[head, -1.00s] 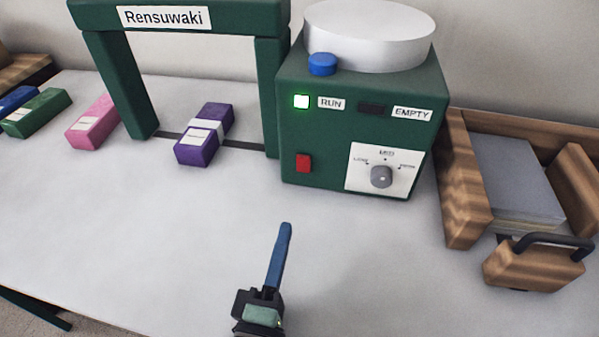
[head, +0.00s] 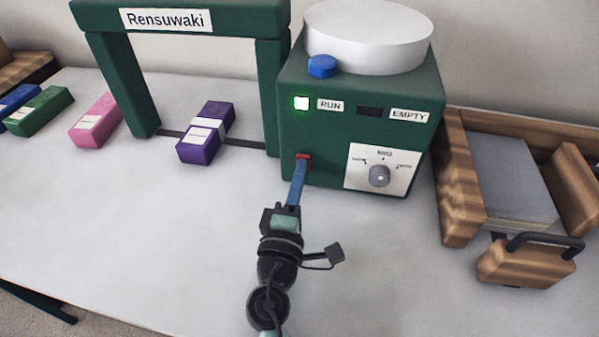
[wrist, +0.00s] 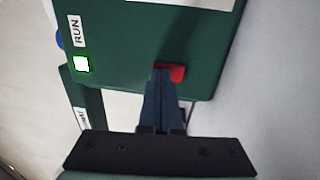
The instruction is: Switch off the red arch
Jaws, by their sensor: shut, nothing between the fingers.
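The arch (head: 183,17) is dark green, not red, and carries a "Rensuwaki" label. A green control box (head: 330,140) joins its right leg. A small red switch (head: 304,158) sits on the box front, low on the left; it also shows in the wrist view (wrist: 177,73). The RUN light (head: 301,103) glows green, and the EMPTY light (head: 370,110) is dark. My gripper (head: 302,166) is shut and empty, its blue fingertips at the red switch and covering part of it. I cannot tell whether they press it. In the wrist view my fingertips (wrist: 160,74) overlap the switch's edge.
A purple block (head: 205,133) lies under the arch. Pink (head: 97,121) and green (head: 40,111) blocks lie left. A dial (head: 380,175), a blue button (head: 322,66) and a white drum (head: 368,35) are on the box. A wooden tray (head: 462,200) stands right. The front table is clear.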

